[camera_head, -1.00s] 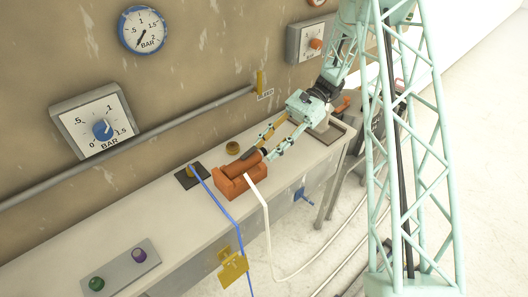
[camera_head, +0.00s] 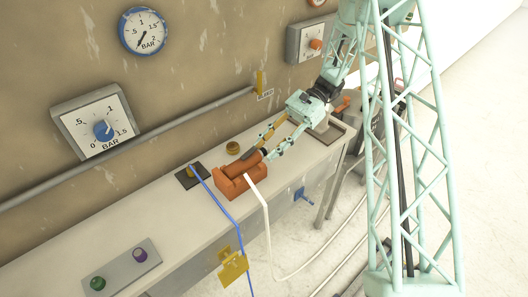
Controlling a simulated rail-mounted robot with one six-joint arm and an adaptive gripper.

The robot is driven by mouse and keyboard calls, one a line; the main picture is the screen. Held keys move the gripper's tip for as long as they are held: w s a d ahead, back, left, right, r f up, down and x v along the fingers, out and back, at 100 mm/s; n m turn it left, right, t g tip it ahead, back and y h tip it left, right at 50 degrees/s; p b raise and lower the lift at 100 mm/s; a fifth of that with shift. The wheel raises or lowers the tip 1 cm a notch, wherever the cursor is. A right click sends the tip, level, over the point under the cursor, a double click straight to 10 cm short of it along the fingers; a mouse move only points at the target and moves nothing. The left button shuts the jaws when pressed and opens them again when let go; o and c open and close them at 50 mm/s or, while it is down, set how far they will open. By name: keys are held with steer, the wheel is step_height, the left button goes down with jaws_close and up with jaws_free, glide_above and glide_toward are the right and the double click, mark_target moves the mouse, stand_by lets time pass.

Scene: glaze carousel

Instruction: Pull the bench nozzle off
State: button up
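The bench nozzle (camera_head: 241,166) is an orange-red cylinder with a dark end. It lies in an orange cradle (camera_head: 228,187) on the pale bench, and a white hose runs down from the cradle area. My gripper (camera_head: 264,152) reaches in from the upper right. Its two fingers lie on either side of the nozzle's right end and appear closed on it. The exact contact is small and partly hidden by the fingers. The nozzle is still in the cradle.
A blue hose (camera_head: 225,212) rises to a dark square plate (camera_head: 188,176) left of the cradle. A brass knob (camera_head: 233,148) stands behind. A panel with green and purple buttons (camera_head: 120,268) is at the front left. A grey pipe (camera_head: 150,130) runs along the wall.

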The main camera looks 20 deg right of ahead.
stand_by(0.9)
jaws_close()
steer(key=shift+p, duration=0.3)
steer(key=shift+w+d+p, duration=0.2)
steer(key=shift+w+d, duration=0.25)
steer(key=shift+d, duration=0.45)
steer(key=shift+w+d+p, duration=0.15)
steer(key=shift+w+d, duration=0.3)
steer(key=shift+d, duration=0.45)
steer(key=shift+w+d+p, duration=0.2)
steer(key=shift+w+d, duration=0.25)
steer(key=shift+d, duration=0.45)
